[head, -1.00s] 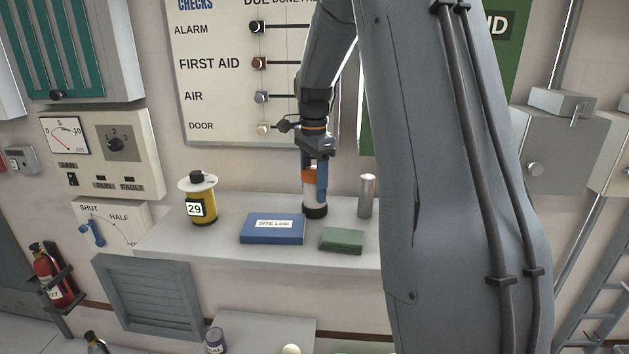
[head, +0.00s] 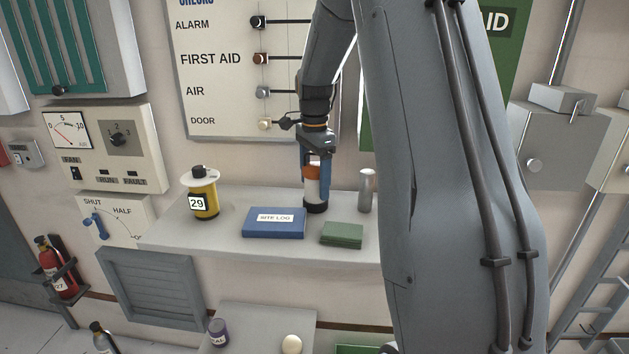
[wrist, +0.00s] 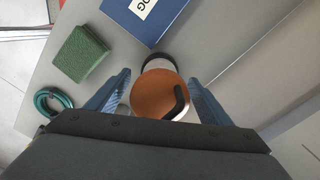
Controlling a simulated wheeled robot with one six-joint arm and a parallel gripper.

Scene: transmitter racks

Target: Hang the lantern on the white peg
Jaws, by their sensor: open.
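The lantern (head: 313,188), with an orange top and a white and dark body, stands upright on the grey shelf (head: 170,234). In the wrist view the lantern's orange top (wrist: 152,92) shows a dark curved handle and lies between my blue fingers. My gripper (head: 317,178) points down over the lantern with its jaws open; the wrist view shows the gripper (wrist: 158,80) with a gap beside the left finger. The white peg (head: 265,124) is the pale knob in the DOOR row of the wall board, up and left of my gripper. It holds nothing.
Other pegs on the board are black, brown and grey. My arm hides the right end of the shelf.

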